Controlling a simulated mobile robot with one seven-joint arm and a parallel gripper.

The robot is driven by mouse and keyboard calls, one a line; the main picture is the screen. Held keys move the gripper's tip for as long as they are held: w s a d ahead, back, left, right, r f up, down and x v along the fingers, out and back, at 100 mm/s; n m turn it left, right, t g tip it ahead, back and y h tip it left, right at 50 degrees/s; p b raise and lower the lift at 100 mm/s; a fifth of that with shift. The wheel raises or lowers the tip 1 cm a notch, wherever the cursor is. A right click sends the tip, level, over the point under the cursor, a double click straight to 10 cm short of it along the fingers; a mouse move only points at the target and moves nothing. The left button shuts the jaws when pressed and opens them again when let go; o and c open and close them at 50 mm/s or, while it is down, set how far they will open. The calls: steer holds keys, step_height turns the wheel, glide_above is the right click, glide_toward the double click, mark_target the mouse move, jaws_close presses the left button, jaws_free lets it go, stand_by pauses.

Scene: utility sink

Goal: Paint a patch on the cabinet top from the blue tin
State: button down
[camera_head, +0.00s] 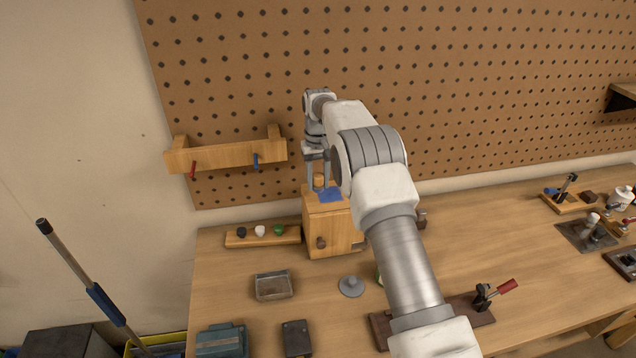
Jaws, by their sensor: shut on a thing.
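The small wooden cabinet (343,238) stands on the bench against the pegboard. A blue painted patch (331,195) shows on its top. My gripper (318,186) points down over the cabinet top, left of and close to the patch. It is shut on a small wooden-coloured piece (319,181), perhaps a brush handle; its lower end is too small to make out. I cannot tell whether it touches the top. I cannot make out the blue tin. My arm covers the cabinet's right side and part of the bench.
A grey knobbed lid (351,287) and a metal tray (273,285) lie in front of the cabinet. A rack with black, white and green knobs (262,237) is to its left. A wooden shelf (228,156) juts from the wall. A red-handled clamp (496,292) stands right.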

steer(key=shift+r+p, duration=0.4)
steer(key=shift+r, duration=0.55)
steer(key=shift+r, duration=1.5)
